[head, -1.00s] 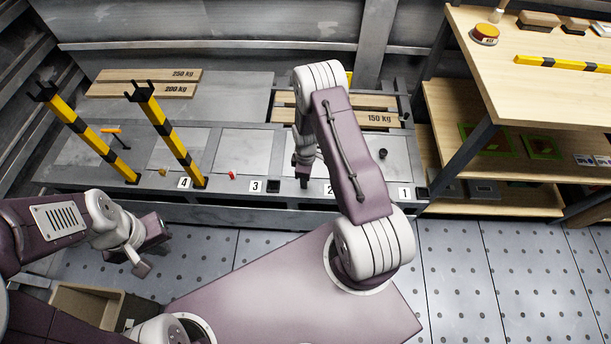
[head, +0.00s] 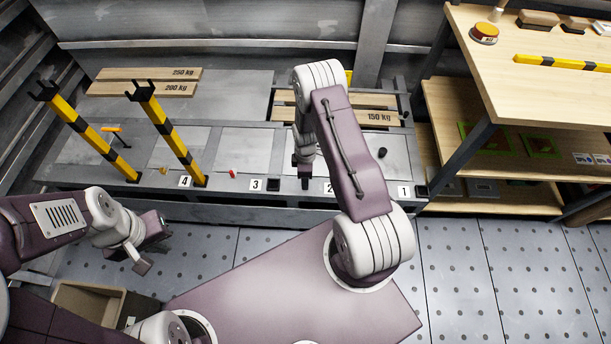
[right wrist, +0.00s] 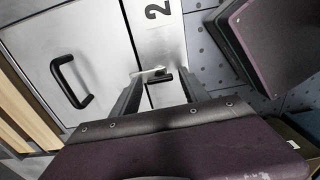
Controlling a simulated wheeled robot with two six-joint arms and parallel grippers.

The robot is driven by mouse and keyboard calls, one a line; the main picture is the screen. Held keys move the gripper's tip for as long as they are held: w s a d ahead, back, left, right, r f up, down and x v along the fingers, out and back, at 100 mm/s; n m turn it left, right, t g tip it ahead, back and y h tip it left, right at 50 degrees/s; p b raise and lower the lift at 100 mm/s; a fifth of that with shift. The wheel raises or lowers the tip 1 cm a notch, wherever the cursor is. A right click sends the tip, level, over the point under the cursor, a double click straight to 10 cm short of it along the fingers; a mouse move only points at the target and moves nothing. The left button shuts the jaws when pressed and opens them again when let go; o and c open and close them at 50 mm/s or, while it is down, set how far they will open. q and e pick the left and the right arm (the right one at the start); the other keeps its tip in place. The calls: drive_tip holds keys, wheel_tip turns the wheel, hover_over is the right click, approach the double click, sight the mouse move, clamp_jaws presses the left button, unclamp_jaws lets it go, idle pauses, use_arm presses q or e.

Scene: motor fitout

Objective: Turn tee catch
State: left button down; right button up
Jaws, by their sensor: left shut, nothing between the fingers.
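In the right wrist view, a small catch with a pale bar (right wrist: 148,74) and a black part lies on the grey panel below the number 2. My right gripper (right wrist: 160,80) has its two fingers spread apart, one on either side of the catch; I cannot tell whether they touch it. In the head view my right gripper (head: 303,172) points down at the bench front by label 2, and my arm hides most of that spot. My left gripper (head: 144,256) is shut and empty, above the floor at the left, away from the bench.
A black handle (right wrist: 72,82) stands on the panel beside the catch. Two yellow-black posts (head: 172,135) rise from the bench's left part. Planks (head: 145,88) lie at the back. A wooden shelf unit (head: 490,130) stands right. A tan bin (head: 90,305) sits lower left.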

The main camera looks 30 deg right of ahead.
wheel_tip(320, 180, up, 9)
drive_tip(key=p, duration=0.2)
drive_tip(key=shift+p, duration=0.4)
idle(0.3)
